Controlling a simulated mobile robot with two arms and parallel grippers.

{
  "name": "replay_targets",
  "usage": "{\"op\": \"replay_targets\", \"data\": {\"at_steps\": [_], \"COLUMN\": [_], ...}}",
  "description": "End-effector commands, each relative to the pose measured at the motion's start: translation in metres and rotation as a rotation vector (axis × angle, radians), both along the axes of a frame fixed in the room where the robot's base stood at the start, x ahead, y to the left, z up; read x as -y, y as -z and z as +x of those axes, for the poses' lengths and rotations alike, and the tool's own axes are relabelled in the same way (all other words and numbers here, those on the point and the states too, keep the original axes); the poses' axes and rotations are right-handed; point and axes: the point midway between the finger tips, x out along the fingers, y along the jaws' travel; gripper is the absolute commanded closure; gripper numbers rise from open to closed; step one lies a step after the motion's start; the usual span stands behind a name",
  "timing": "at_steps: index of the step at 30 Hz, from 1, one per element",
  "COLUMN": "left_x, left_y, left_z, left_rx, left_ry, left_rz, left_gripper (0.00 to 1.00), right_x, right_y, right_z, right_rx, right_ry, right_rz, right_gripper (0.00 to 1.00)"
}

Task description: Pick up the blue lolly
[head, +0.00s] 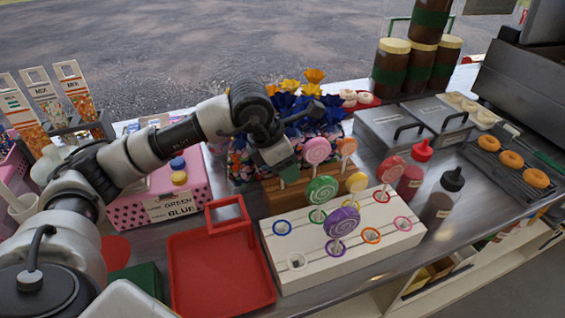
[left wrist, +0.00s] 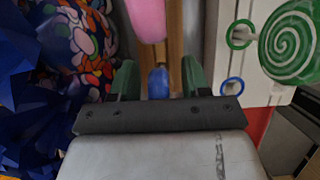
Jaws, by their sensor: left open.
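The blue lolly (left wrist: 158,82) shows in the left wrist view as a small blue head between the two green fingers of my left gripper (left wrist: 157,80). The fingers stand apart on either side of it, with gaps visible. In the head view my left gripper (head: 286,166) points down over the left end of the wooden stand (head: 285,197), and the blue lolly is hidden there. A pink lolly (head: 316,150) stands just right of the gripper, and it also shows in the left wrist view (left wrist: 147,18). My right gripper is not in view.
A white block (head: 300,278) with coloured rings holds green (head: 322,190), purple (head: 341,222) and other lollies in front. Paper flowers (head: 310,108) stand behind my gripper. A red tray (head: 215,290) and pink box (head: 135,213) lie left. Sauce bottles (head: 437,208) stand right.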

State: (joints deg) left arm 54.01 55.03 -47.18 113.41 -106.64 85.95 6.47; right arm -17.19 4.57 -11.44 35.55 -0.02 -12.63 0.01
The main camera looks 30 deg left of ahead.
Motion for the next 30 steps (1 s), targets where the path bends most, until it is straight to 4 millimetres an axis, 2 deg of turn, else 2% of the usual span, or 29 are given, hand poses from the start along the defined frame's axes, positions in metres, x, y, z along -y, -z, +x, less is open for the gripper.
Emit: {"op": "replay_targets", "data": {"at_steps": [6,15,25,30], "left_x": [0.000,0.000,0.000,0.000], "left_y": [0.001,0.001,-0.001,-0.021], "left_z": [0.000,0.000,0.000,0.001], "left_rx": [0.000,0.001,0.001,0.006], "left_ry": [0.000,0.000,0.000,0.001], "left_rz": [0.000,0.001,0.000,-0.001], "left_gripper": [0.53,0.99,1.00,1.00], "right_x": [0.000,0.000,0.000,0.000], "right_y": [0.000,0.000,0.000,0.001], "right_z": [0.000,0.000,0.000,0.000], "right_rx": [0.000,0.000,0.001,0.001], "right_ry": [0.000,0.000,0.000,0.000], "right_rz": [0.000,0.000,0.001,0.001], "right_gripper": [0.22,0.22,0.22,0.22]}}
